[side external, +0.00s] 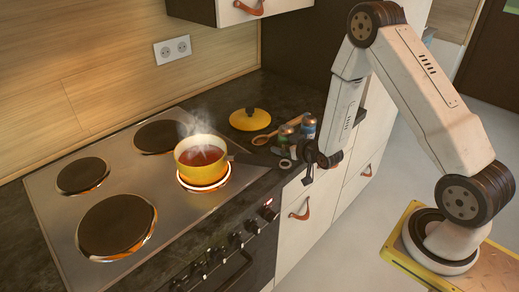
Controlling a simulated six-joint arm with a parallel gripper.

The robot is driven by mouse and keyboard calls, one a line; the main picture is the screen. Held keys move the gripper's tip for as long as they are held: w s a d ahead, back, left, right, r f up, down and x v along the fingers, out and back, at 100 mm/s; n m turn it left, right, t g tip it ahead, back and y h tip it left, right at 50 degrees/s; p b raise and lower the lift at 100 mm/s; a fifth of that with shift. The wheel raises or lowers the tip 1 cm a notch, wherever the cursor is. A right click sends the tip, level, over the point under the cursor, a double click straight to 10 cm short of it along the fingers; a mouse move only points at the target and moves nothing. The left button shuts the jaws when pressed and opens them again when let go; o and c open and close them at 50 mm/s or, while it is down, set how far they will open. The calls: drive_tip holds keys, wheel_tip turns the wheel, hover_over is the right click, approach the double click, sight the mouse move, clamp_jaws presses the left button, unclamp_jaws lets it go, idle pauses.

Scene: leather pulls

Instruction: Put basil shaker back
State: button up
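Two small shakers stand close together on the dark counter right of the stove in the side external view. One (285,133) has an orange-brown top, and the other (308,126) looks bluish-grey with a reddish top. Their labels are too small to read, so I cannot tell which is basil. My gripper (298,166) is low at the counter's front edge, just in front of the shakers. It is dark and small here, and I cannot tell whether its fingers are open or hold anything. A small pale round thing (285,163) shows beside it.
A steaming yellow pot (202,163) of red liquid sits on a glowing burner, its handle toward my gripper. A yellow lid (250,119) and a wooden spoon (275,132) lie behind. Other burners are empty. Drawers with leather pulls (300,209) are below.

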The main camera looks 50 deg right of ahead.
drive_tip(key=shift+r, duration=0.2)
drive_tip(key=shift+v, duration=3.75)
drive_tip(key=shift+a, duration=0.1)
drive_tip(key=shift+a+r+g+y, duration=0.25)
drive_tip(key=shift+a+g+y, duration=0.15)
drive_tip(key=shift+a+g, duration=0.25)
drive_tip(key=s+a+r+n+g+y, duration=0.1)
drive_tip(key=s+a+r+n+g, duration=0.1)
drive_tip(key=s+a+r+g, duration=0.4)
drive_tip(key=shift+s+a+r+g+y, duration=0.35)
drive_tip(key=shift+s+a+g, duration=1.3)
drive_tip(key=shift+s, duration=0.9)
